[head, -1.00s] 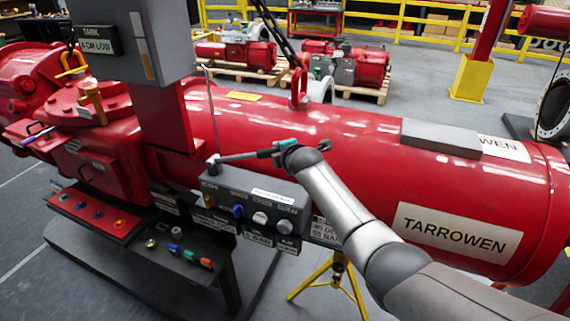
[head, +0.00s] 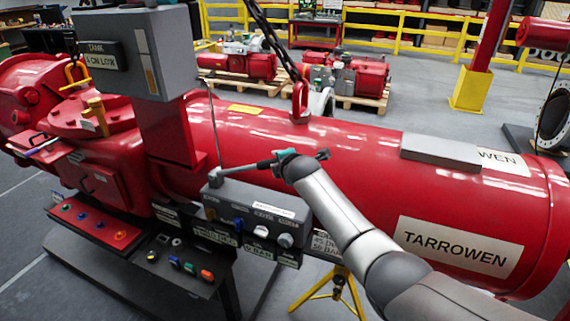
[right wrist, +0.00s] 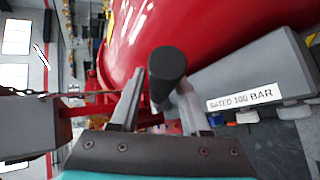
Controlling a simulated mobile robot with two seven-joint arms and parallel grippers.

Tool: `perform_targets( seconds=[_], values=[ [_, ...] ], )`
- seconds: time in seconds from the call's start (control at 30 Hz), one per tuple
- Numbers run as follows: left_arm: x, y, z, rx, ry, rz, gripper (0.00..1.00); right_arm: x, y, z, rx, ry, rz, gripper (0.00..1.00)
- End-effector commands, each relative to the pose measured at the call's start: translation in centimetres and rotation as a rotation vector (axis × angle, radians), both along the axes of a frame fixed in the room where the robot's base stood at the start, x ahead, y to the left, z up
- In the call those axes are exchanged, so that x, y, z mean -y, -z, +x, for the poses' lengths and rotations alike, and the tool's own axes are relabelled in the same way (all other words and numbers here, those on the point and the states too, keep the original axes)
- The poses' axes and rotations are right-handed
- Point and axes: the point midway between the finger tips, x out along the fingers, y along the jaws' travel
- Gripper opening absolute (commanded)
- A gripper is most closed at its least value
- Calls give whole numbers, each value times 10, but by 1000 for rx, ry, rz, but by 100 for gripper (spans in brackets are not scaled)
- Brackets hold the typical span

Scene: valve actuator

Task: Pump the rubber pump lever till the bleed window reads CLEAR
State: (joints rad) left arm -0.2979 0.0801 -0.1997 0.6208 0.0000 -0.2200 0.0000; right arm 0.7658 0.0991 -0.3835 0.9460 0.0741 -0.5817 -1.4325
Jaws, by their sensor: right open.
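The rubber pump lever (head: 240,168) runs right from the grey pump block (head: 255,198). Its black rubber grip (right wrist: 167,66) shows nearly end-on in the right wrist view. My right gripper (right wrist: 158,88) is open, one finger on either side of the grip; I cannot tell whether either touches it. In the head view this gripper (head: 272,163) is at the lever's outer end, its fingers hard to make out. Small labels and knobs line the block's front, but I cannot pick out or read the bleed window. My left gripper is out of view.
The big red cylinder (head: 370,175) stands close behind the block. A grey box (head: 150,50) with a tank sign hangs over the left. A panel (head: 180,262) with coloured knobs is below. A yellow stand (head: 335,288) is under the cylinder.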

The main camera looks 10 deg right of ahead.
Motion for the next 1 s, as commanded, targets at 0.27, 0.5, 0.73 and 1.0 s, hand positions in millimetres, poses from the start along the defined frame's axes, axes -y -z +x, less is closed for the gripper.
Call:
perform_targets(
  seconds=[0.27, 0.5, 0.73, 1.0],
  values=[
    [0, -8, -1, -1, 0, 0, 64, 2, -10, -18, 0, 0, -2, 46],
    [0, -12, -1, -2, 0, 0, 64, 3, -20, -38, 1, -1, -2, 46],
    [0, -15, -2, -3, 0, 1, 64, 5, -32, -60, 2, -1, -1, 46],
    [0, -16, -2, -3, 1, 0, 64, 7, -46, -87, 2, -2, -1, 46]
  ],
)
